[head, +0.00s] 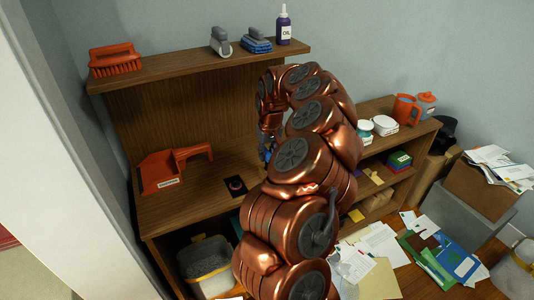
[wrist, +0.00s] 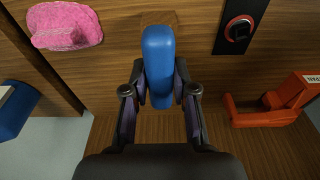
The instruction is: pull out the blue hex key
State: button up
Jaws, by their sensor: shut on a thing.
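In the wrist view a smooth blue piece with rounded ends, which I take to be the blue hex key (wrist: 160,45), stands out between the two fingers of my gripper (wrist: 161,82). The fingers press on its two sides, so the gripper is shut on it.
A pink cloth-like thing (wrist: 65,25) lies left in the wrist view. An upper shelf (head: 185,64) holds a brush and an oil bottle. Papers (head: 375,245) lie at right.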

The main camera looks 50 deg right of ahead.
jog(key=shift+r, duration=0.6)
grip_shut()
dwell(0.3)
jog(key=shift+o, duration=1.9)
grip_release()
grip_shut()
jog(key=shift+r, duration=0.1)
jog(key=shift+r, duration=2.25)
